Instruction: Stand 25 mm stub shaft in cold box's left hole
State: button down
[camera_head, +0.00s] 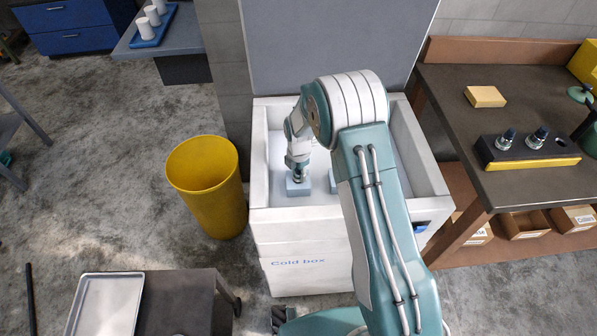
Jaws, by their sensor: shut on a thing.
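The open cold box (258,200) stands in the middle, white, with its grey lid raised behind. Inside on its floor sits a pale blue block (298,188) at the left. A second pale blue piece (334,185) shows to its right, partly hidden by my arm. My gripper (298,174) points down inside the box, right over the left block, and is shut. The stub shaft between its fingers is too small and covered to make out clearly. I cannot tell whether it is in the hole or just above it. The holes themselves are hidden.
A yellow bin (207,190) stands left of the box. A dark workbench (480,90) on the right bears a yellow block (485,96) and a black holder (528,150) with two metal parts. A cart with a silver tray (105,305) is at lower left.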

jog(key=shift+c, duration=1)
grip_release()
jog(key=shift+r, duration=0.1)
notch_tip(320, 180, up, 12)
jog(key=shift+f, duration=0.2)
jog(key=shift+r, duration=0.1)
